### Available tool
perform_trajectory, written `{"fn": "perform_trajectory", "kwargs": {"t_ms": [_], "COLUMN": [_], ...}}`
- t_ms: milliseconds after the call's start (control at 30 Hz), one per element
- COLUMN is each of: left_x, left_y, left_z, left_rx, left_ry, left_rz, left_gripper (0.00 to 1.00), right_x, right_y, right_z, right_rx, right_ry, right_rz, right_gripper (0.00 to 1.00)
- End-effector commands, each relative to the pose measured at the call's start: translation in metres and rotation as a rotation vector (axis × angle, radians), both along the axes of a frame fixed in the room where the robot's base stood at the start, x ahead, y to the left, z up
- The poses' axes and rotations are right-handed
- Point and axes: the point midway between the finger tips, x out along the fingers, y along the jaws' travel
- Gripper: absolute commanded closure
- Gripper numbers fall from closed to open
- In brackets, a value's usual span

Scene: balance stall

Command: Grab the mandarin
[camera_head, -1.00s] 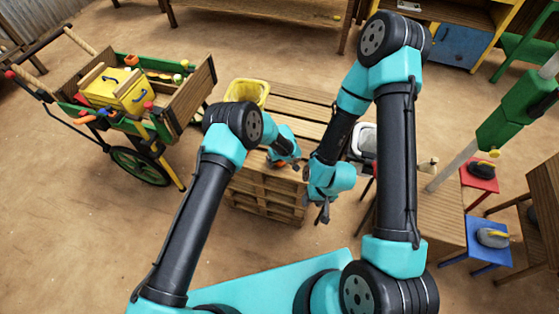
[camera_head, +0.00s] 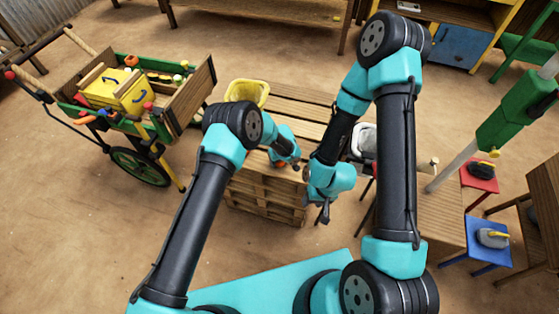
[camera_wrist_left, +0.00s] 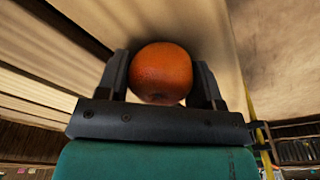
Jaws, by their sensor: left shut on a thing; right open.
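The mandarin (camera_wrist_left: 161,73) is round and orange and sits between the two dark fingers of my left gripper (camera_wrist_left: 161,88) in the left wrist view. The fingers are shut on it, one on each side. In the head view my left gripper (camera_head: 288,163) is over the slatted wooden crate stand (camera_head: 265,200), and only a small bit of orange shows there. My right gripper (camera_head: 323,213) is open and empty, lower and to the right, beside the crate stand's right side.
A yellow basket (camera_head: 247,92) stands behind my left gripper on the slatted wooden top (camera_head: 300,104). A wooden cart (camera_head: 190,100) with a yellow box (camera_head: 115,92) stands at the left.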

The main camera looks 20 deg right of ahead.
Motion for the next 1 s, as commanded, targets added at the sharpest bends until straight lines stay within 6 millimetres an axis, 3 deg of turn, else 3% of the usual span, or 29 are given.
{"fn": "perform_trajectory", "kwargs": {"t_ms": [167,600,1000], "left_x": [0.001,0.001,0.0], "left_y": [-0.001,-0.001,0.0], "left_z": [0.019,0.09,0.098], "left_rx": [-0.002,-0.001,0.0], "left_ry": [-0.002,-0.002,0.0], "left_rz": [0.0,-0.001,0.0], "left_gripper": [0.64,0.64,0.64], "right_x": [0.0,0.0,0.0], "right_y": [0.0,0.0,0.0], "right_z": [0.0,0.0,0.0], "right_rx": [0.0,0.0,0.0], "right_ry": [0.0,0.0,0.0], "right_rz": [0.0,0.0,0.0], "right_gripper": [0.57,0.57,0.57]}}
